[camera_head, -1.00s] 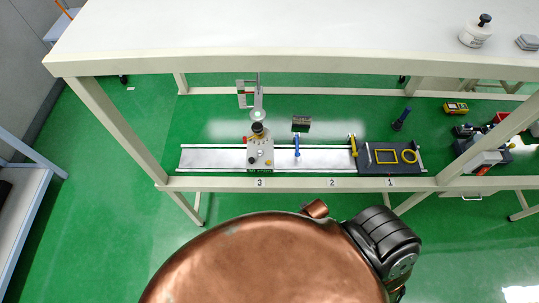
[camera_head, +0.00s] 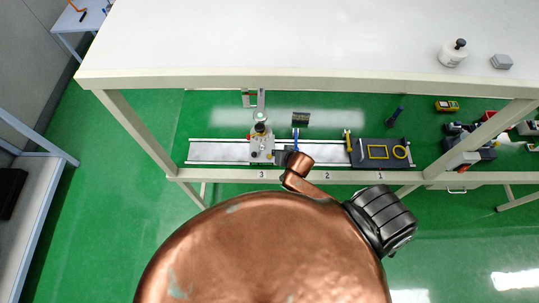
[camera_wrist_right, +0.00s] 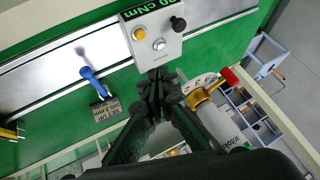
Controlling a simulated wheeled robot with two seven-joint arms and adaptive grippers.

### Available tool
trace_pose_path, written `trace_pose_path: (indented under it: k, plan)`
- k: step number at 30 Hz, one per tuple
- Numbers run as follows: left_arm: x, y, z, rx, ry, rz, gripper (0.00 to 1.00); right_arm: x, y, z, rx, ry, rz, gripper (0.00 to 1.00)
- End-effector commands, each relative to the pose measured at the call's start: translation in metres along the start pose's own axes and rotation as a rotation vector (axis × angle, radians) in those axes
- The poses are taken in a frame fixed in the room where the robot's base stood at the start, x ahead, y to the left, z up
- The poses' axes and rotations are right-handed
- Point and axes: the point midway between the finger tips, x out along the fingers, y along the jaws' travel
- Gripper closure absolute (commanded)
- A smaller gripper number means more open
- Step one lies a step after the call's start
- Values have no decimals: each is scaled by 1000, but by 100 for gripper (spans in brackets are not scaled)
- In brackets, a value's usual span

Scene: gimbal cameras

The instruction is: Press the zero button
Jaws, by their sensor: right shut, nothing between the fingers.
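Small labels are too blurred to read, so I cannot tell which is the zero button. In the head view the box (camera_head: 261,146) stands at station 3. My right gripper (camera_wrist_right: 159,76) is shut and empty, its tips close by the box's lower edge; contact is unclear. In the head view my copper arm partly hides it. My left gripper is out of view.
The box stands on a metal rail (camera_head: 220,151) under a white tabletop (camera_head: 300,45). A gauge with a red knob (camera_wrist_right: 228,76) is close to the gripper. Table legs flank the space.

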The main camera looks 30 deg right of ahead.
Motion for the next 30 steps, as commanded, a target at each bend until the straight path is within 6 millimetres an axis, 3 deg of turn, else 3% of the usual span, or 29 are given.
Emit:
trace_pose_path:
  k: [3, 8, 23, 30]
  plan:
    - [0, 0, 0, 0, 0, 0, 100, 32, -5, -18, 106, 37, -51, 100]
    - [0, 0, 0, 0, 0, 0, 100, 49, -8, -28, 192, 50, -93, 100]
    - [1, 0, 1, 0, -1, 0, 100, 53, -9, -31, 221, 52, -106, 100]
    - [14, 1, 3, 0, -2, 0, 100, 62, -5, -24, 220, 51, -106, 100]
